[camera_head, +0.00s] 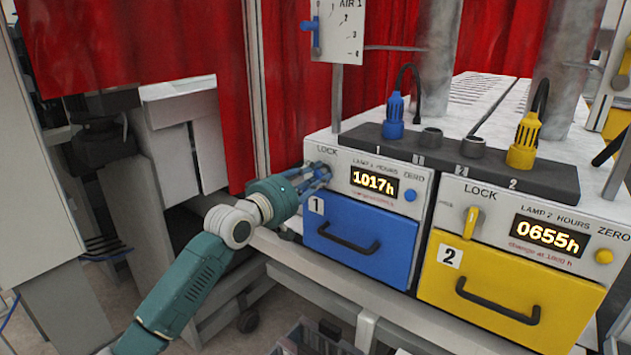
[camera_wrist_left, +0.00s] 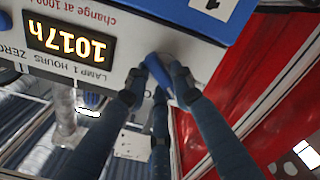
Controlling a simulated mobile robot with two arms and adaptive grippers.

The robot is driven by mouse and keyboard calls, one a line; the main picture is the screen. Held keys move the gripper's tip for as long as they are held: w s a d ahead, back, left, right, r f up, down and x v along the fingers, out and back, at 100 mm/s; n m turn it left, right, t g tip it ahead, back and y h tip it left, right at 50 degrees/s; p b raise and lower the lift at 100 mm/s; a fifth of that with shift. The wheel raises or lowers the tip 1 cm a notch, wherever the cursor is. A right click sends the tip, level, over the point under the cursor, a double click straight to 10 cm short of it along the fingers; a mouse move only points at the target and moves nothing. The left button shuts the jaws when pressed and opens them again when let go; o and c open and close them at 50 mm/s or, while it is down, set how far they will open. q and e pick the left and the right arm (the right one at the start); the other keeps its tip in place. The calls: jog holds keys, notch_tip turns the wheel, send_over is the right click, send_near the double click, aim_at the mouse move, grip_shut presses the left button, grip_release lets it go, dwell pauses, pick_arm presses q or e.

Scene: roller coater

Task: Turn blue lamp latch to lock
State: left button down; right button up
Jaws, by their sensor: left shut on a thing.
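The blue lamp unit has a blue drawer (camera_head: 360,240) marked 1, with a white panel above it reading LOCK, ZERO and 1017h on its display (camera_head: 374,184). My left gripper (camera_head: 322,172) is at the panel's left end, just under the word LOCK, and its fingers cover most of the latch. In the left wrist view the blue latch (camera_wrist_left: 158,72) sits between the fingertips of my left gripper (camera_wrist_left: 163,85), which are shut on it. The latch's exact angle is hard to tell. My right gripper is not in view.
To the right is a yellow drawer (camera_head: 505,290) with a yellow latch (camera_head: 470,224) and a 0655h display. A blue plug (camera_head: 394,118) and a yellow plug (camera_head: 523,142) stand in a dark strip on top. Red curtains (camera_head: 130,45) hang behind.

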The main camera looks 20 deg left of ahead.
pick_arm(q)
jog(key=m+b, duration=0.1)
jog(key=m, duration=0.4)
jog(key=shift+r+m, duration=0.1)
jog(key=shift+m, duration=0.2)
jog(key=shift+d+m+b, duration=0.15)
jog(key=shift+m+b, duration=0.2)
jog(key=shift+m, duration=1.85)
jog(key=shift+f, duration=0.2)
jog(key=c, duration=1.4)
grip_release()
jog(key=shift+s+d, duration=0.1)
jog(key=shift+s+a+f, duration=0.1)
jog(key=shift+s+a, duration=0.1)
jog(key=shift+s, duration=0.1)
jog(key=v, duration=1.1)
jog(key=shift+s, duration=0.2)
